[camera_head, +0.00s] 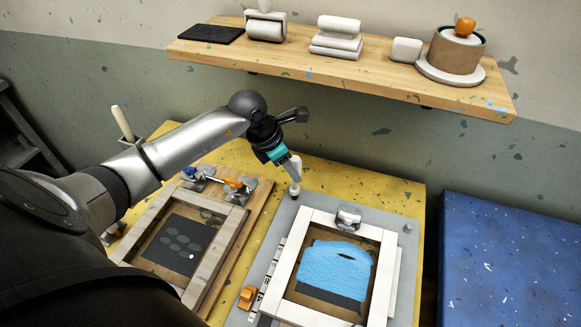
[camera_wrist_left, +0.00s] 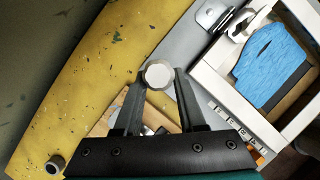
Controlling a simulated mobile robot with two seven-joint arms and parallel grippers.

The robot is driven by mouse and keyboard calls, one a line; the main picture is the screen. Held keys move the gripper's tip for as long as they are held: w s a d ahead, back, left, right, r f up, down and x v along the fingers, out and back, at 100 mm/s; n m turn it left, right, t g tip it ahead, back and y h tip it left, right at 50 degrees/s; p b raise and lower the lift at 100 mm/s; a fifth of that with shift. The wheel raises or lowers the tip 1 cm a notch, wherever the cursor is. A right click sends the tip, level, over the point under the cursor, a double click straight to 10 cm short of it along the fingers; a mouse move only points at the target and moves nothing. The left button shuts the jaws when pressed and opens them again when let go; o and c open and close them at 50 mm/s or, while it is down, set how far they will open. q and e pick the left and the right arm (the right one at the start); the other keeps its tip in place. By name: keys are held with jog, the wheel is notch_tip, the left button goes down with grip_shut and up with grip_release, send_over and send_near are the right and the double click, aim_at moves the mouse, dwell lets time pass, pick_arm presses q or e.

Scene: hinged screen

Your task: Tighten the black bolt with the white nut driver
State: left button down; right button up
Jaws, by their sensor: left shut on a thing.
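My left gripper (camera_head: 288,160) is shut on the white nut driver (camera_head: 295,167) above the back left corner of the grey board. The driver looks about upright, and its lower end is at or just above the board's corner. In the left wrist view the driver's round pale top (camera_wrist_left: 158,75) sits between the two fingertips. I cannot make out the black bolt; it may be hidden under the driver. My right gripper is not in view.
A white hinged frame (camera_head: 297,252) with a blue sheet (camera_head: 335,268) lies on the grey board (camera_head: 258,267). A wooden frame (camera_head: 228,245) lies left on the yellow table (camera_head: 385,187). A shelf (camera_head: 350,72) with several items hangs behind. A blue surface (camera_head: 510,260) is at right.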

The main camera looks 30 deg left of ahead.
pick_arm(q)
jog(key=shift+f, duration=0.15)
jog(key=shift+f+b, duration=0.75)
jog(key=shift+b, duration=0.05)
jog(key=shift+f, duration=0.15)
